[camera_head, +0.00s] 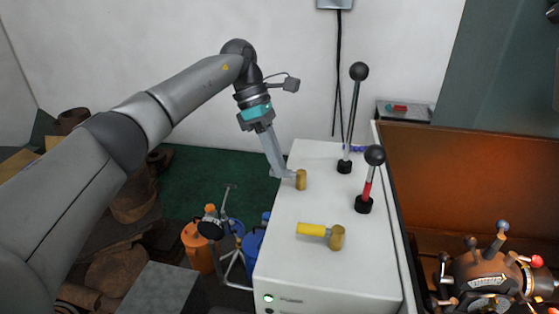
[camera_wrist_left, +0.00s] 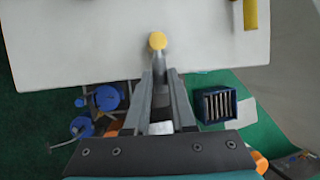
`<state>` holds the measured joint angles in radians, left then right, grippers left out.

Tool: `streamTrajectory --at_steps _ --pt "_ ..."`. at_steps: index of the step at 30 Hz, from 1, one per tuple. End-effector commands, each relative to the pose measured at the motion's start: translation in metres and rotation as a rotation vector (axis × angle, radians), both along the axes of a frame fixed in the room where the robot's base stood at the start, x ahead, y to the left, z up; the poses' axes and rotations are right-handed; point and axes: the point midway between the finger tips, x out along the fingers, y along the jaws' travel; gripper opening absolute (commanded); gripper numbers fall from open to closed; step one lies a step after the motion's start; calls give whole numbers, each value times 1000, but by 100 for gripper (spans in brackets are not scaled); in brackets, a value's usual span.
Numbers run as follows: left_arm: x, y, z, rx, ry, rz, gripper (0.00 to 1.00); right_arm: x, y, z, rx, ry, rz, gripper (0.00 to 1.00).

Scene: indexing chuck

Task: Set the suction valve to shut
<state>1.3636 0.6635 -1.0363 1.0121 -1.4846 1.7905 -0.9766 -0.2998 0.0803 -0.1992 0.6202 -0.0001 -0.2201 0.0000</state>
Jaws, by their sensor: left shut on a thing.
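A white cabinet (camera_head: 330,277) carries two small brass valves on its top. The far valve (camera_head: 300,180) stands near the left edge; from above, its round top (camera_wrist_left: 157,41) shows with a grey lever (camera_wrist_left: 159,64) pointing out toward my gripper. My left gripper (camera_head: 284,174) is at this lever, its fingers (camera_wrist_left: 161,84) closed around its outer part. The near valve (camera_head: 337,238) has a yellow lever (camera_head: 311,229) pointing left; it shows partly in the wrist view (camera_wrist_left: 250,14). I cannot read which valve is the suction one. My right gripper is out of view.
Two black-knobbed levers, a tall one (camera_head: 354,105) and a red-banded one (camera_head: 369,184), rise on the cabinet's right side. A brown-walled machine bay (camera_head: 463,180) with a chuck (camera_head: 489,281) lies to the right. Blue and orange containers stand on the floor to the left.

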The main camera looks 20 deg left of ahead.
Motion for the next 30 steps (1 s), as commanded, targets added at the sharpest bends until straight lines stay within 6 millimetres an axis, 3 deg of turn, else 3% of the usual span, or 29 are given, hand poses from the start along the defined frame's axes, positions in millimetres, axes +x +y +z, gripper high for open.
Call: streamTrajectory --at_steps 3,4,11,22,30 --pt "1 0 2 -2 -7 -1 0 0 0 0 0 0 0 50" --pt "1 0 2 -2 -7 -1 27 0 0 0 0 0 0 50" --pt "1 0 1 0 -4 0 53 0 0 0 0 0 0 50" --pt "1 2 6 0 -2 0 53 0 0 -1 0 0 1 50" --pt "6 20 49 -1 -6 4 53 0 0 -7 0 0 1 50"
